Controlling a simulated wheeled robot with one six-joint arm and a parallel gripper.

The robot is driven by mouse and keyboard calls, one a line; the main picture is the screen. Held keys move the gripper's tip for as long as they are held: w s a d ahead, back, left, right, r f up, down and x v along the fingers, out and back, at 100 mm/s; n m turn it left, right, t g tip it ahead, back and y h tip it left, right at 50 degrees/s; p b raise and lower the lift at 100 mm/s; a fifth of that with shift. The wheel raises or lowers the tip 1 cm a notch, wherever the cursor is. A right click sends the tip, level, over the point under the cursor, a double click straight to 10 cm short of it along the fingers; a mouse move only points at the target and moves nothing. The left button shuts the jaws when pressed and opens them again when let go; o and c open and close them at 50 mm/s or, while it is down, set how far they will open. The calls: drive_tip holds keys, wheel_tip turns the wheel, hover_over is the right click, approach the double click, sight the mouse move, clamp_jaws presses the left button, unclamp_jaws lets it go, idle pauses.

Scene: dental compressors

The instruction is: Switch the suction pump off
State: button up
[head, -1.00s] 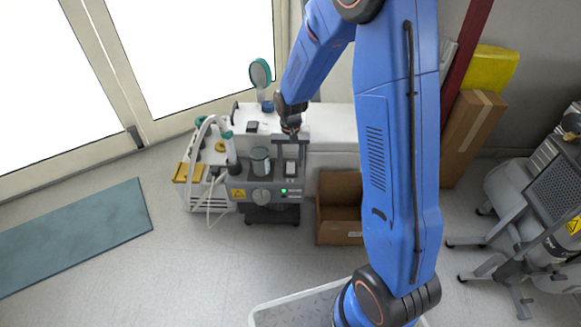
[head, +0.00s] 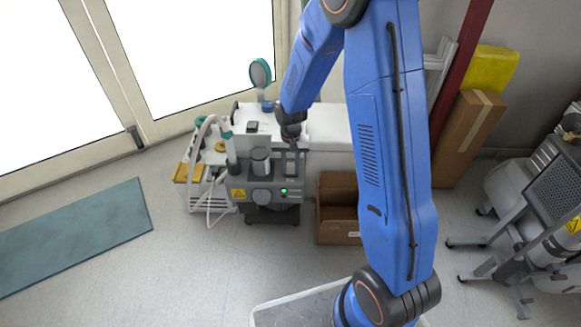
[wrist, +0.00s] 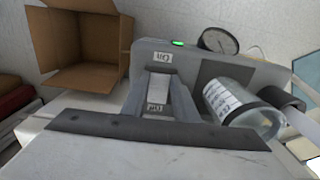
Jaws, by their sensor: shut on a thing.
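The suction pump (head: 264,184) is a grey unit on the floor, with a clear jar (head: 260,161) on top and a lit green lamp (head: 284,190) on its front. The wrist view shows its panel (wrist: 215,72) upside down, with the lit green lamp and the pale switch (wrist: 158,86) between "On" and "Off" labels. My gripper (head: 291,147) points down at the pump's right part. In the wrist view its grey fingers (wrist: 160,98) flank the switch and are shut on it. The contact itself is partly hidden, and I cannot tell the switch position.
The jar (wrist: 238,108) and a round gauge (wrist: 218,40) are close beside the switch. An open cardboard box (head: 338,205) stands right of the pump. A white unit with hoses (head: 206,165) is on the left. More machines (head: 530,205) stand far right.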

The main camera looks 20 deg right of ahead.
sight(291, 166)
drive_tip(key=shift+w+r+g, duration=0.15)
drive_tip(key=shift+w+g, duration=0.05)
drive_tip(key=shift+g, duration=0.5)
drive_tip(key=o, duration=1.1)
drive_tip(key=shift+c, duration=0.2)
drive_tip(key=shift+d+r, duration=0.1)
wheel_tip(291, 166, up, 17)
drive_tip(key=w, duration=0.2)
drive_tip(key=shift+d, duration=0.35)
drive_tip(key=shift+r, duration=0.1)
